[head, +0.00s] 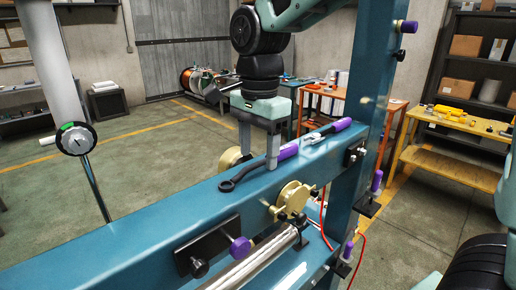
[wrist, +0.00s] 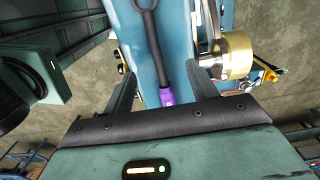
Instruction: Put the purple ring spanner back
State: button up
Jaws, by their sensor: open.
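The purple ring spanner (head: 288,152) lies on top of the blue beam, its dark shaft and ring end pointing to the near left. My gripper (head: 258,161) is open, pointing down over the beam at the spanner. In the wrist view the spanner's purple handle (wrist: 167,97) and dark shaft lie between the two spread fingers of my gripper (wrist: 161,76), with a gap on each side. The near part of the handle is hidden by my gripper's body. I cannot make out a place for the spanner.
Another purple-handled tool (head: 340,125) lies farther along the blue beam (head: 130,240). A blue upright (head: 372,70) stands to the right.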

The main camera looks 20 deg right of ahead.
jog(key=shift+r+p, duration=1.95)
jog(key=shift+r, duration=0.6)
